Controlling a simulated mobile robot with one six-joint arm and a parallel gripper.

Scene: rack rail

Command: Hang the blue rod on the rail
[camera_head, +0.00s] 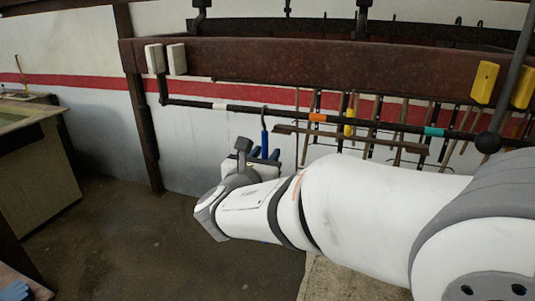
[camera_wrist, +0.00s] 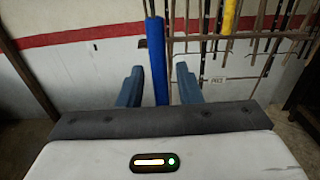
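The blue rod (camera_head: 264,143) is upright in the head view, with its dark hook at the dark rail (camera_head: 285,114). The hook appears to be over the rail, but contact is too small to tell. The rail carries white, orange and teal bands; the rod is between the white and orange ones. My gripper (camera_head: 263,154) is at the rod's lower part. In the wrist view the blue rod (camera_wrist: 156,60) stands between my two blue fingers (camera_wrist: 159,84). A clear gap shows on its right and a narrow one on its left, so the fingers look open around it.
A yellow rod (camera_head: 349,122) is farther right along the rail; it also shows in the wrist view (camera_wrist: 229,15). A rusty beam (camera_head: 270,57) with white and yellow blocks runs above the rail. Several tools hang on the wall behind. A bench (camera_head: 35,165) stands at left.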

